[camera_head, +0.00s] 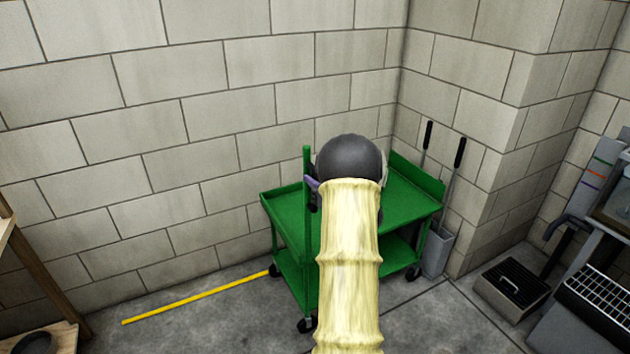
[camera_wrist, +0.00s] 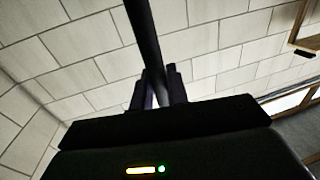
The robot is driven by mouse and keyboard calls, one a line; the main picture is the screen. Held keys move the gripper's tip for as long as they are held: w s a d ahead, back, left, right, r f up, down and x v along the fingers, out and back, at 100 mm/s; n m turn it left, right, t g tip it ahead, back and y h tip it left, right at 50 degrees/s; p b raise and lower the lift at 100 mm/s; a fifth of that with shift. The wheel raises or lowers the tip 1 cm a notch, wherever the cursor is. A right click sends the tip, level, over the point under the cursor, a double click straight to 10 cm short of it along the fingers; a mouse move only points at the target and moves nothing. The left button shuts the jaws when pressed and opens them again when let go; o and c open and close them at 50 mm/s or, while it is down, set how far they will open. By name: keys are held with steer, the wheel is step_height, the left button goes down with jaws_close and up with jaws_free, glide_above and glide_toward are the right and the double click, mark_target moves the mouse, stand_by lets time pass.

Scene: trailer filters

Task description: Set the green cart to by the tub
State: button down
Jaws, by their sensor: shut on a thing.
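The green cart (camera_head: 408,207) stands on wheels in the corner against the block walls. It has a top tray, a lower shelf and a tall upright at its left. My arm hides its middle. My gripper (camera_head: 313,190) is at that upright, mostly hidden behind my arm's round dark joint. In the wrist view, my gripper (camera_wrist: 161,88) has its two fingers closed around a dark bar, which appears to be the cart's upright handle. I cannot make out a tub for certain in either view.
A grey bin (camera_head: 437,252) with two long-handled tools stands right of the cart. A black-topped box (camera_head: 513,288) sits on the floor farther right, by metal equipment (camera_head: 590,305). A yellow floor line (camera_head: 195,297) runs left of the cart. Wooden shelving (camera_head: 40,285) stands far left.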

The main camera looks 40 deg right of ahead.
steer(key=c, duration=1.4)
jaws_free()
steer(key=shift+d, duration=0.15)
steer(key=shift+c, duration=0.2)
steer(key=s, duration=1.7)
steer(key=shift+s+a, duration=0.2)
steer(key=shift+a, duration=0.05)
steer(key=shift+w, duration=0.15)
